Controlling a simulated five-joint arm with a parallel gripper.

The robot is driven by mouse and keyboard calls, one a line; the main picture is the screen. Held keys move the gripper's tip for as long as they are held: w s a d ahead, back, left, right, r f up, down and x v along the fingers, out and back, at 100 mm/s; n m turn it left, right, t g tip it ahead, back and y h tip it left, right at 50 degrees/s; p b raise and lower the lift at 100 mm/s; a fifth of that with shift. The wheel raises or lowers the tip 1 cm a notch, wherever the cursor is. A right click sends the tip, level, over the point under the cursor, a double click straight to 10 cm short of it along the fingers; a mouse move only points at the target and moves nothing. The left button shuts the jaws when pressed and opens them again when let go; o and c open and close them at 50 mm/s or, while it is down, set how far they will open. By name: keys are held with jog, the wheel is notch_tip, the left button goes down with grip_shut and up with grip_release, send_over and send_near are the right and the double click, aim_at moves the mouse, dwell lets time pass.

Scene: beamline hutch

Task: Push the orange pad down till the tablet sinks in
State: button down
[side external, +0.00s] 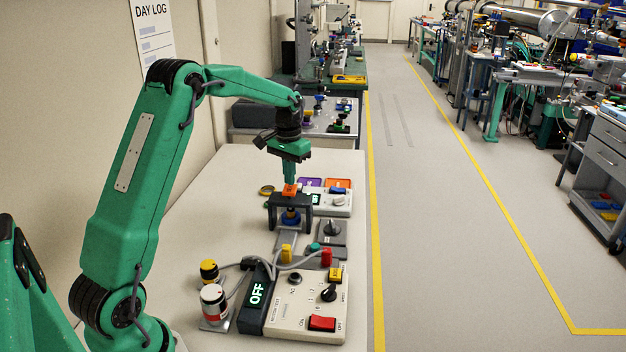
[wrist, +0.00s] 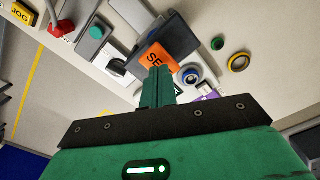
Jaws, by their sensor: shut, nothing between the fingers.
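The orange pad (side external: 290,190) sits on top of a small dark press frame (side external: 290,203) on the bench. In the wrist view the orange pad (wrist: 157,56) shows black lettering, partly covered by my fingers. My gripper (side external: 290,181) points straight down, shut and empty, with its tips at or just above the pad; I cannot tell whether they touch. The tablet cannot be made out for certain.
A control box (side external: 305,310) with a red switch and a display reading OFF (side external: 256,294) stands in front. A knob box (side external: 332,232) and a white switch box (side external: 330,203) are close on the right. Yellow and red-white cylinders (side external: 214,300) stand front left.

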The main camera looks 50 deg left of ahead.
aim_at(291, 190)
jog(key=shift+r, duration=2.4)
jog(key=shift+s+d+r, duration=0.15)
jog(key=shift+d+r, duration=0.2)
jog(key=shift+d, duration=0.05)
jog(key=s+d+r+m+t, duration=0.1)
jog(key=s+d+r, duration=0.3)
jog(key=s+d, duration=0.25)
jog(key=s+d+r+m+t, duration=0.1)
jog(key=s+d+r+t, duration=0.1)
jog(key=s+d+r, duration=0.4)
jog(key=s+d+f+t, duration=0.1)
jog(key=s+d+f, duration=0.1)
jog(key=s+d, duration=0.2)
jog(key=s+d+f+m+t, duration=0.1)
jog(key=s+d+f, duration=0.2)
jog(key=s, duration=0.6)
jog(key=shift+d+t, duration=0.3)
jog(key=shift+d, duration=0.7)
